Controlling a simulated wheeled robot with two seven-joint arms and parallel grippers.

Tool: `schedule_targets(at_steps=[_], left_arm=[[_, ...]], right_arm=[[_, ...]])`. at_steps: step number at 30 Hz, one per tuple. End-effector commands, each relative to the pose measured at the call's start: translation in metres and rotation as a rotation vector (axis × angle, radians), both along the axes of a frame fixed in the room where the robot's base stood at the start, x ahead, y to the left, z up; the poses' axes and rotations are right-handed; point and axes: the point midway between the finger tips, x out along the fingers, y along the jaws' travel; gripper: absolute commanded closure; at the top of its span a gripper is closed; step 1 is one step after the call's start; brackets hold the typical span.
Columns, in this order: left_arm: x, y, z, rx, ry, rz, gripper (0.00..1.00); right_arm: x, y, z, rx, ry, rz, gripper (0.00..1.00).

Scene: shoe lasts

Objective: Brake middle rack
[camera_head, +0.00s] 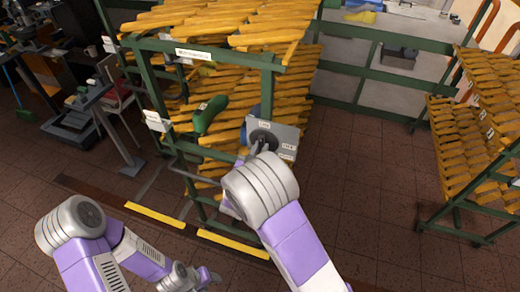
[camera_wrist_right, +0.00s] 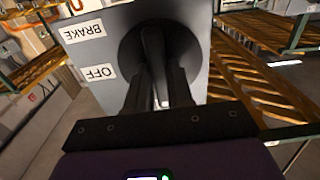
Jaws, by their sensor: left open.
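The middle rack (camera_head: 272,85) has a green frame and sloping shelves of orange-yellow pieces. A grey switch box (camera_head: 287,133) with a round black knob is on its near right side. In the right wrist view the box (camera_wrist_right: 85,52) shows upside-down labels, BRAKE (camera_wrist_right: 84,31) and OFF (camera_wrist_right: 100,73). My right gripper (camera_head: 262,147) is at the knob. In the right wrist view its fingers (camera_wrist_right: 158,88) lie on both sides of the knob's bar (camera_wrist_right: 153,48); I cannot tell if they press it. My left gripper (camera_head: 207,276) is open and empty, low, near the bottom edge.
A green shoe-shaped piece (camera_head: 209,115) stands out on the middle rack. Another rack (camera_head: 465,150) stands at the right with clear floor (camera_head: 365,180) between. Yellow floor-level bars (camera_head: 155,214) lie at the rack's foot. A chair and machines stand at the left.

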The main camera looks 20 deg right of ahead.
Motion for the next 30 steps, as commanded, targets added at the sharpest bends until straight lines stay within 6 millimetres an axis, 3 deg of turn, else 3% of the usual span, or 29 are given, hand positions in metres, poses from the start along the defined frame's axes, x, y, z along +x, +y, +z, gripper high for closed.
schedule_targets(at_steps=[1,4,5,14,30], left_arm=[[0.0,0.0,0.0,0.0,0.0,0.0,0.49],[0.0,0.0,0.0,0.0,0.0,0.0,0.49],[0.0,0.0,0.0,0.0,0.0,0.0,0.49],[0.0,0.0,0.0,0.0,0.0,0.0,0.49],[0.0,0.0,-0.007,0.0,0.0,0.0,0.49]], right_arm=[[0.0,0.0,0.0,-0.001,0.001,0.0,0.71],[0.0,0.0,0.0,0.0,0.0,0.0,0.55],[0.0,0.0,0.0,0.0,0.0,0.0,0.54],[-0.002,0.002,0.0,0.002,0.0,0.001,0.54],[-0.061,0.042,0.0,0.001,-0.001,0.002,0.54]])
